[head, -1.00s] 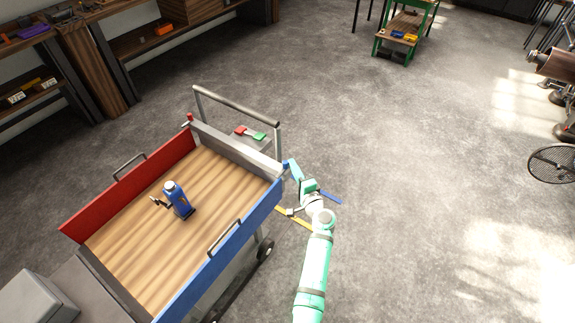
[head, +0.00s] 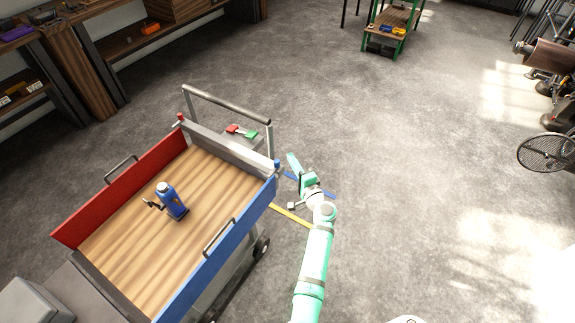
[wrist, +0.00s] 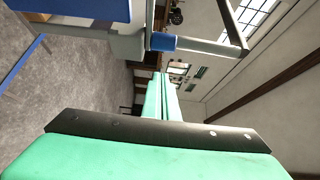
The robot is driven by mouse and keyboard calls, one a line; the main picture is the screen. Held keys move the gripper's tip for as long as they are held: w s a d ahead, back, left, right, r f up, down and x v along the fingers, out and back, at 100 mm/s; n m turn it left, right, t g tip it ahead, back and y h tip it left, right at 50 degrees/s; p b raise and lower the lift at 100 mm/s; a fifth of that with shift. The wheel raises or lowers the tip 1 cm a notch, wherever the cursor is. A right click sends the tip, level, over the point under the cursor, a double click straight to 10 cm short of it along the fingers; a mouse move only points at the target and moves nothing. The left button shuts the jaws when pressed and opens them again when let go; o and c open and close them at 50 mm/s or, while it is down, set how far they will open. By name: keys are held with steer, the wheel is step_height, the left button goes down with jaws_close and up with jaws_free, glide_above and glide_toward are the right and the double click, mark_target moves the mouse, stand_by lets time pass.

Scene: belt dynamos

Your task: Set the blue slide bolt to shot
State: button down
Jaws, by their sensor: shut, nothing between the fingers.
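The blue slide bolt shows as a blue knob (head: 277,163) at the far right corner of the cart, where the blue side panel (head: 222,250) meets the grey end panel. In the wrist view its blue cylinder (wrist: 162,43) sits on a pale rod, just beyond and above the fingertips. My gripper (head: 292,158) is shut and empty, just right of the knob in the head view, with a small visible gap. The shut fingers also show in the wrist view (wrist: 164,82). I cannot tell the bolt's position along its travel.
The cart has a wooden bed (head: 140,245), a red side panel (head: 120,200) with a red knob (head: 180,118), and a push handle (head: 228,105). A blue bottle-like object (head: 172,203) stands on the bed. The floor right of my arm is clear.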

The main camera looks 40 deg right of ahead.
steer(key=v, duration=1)
steer(key=shift+d, duration=0.2)
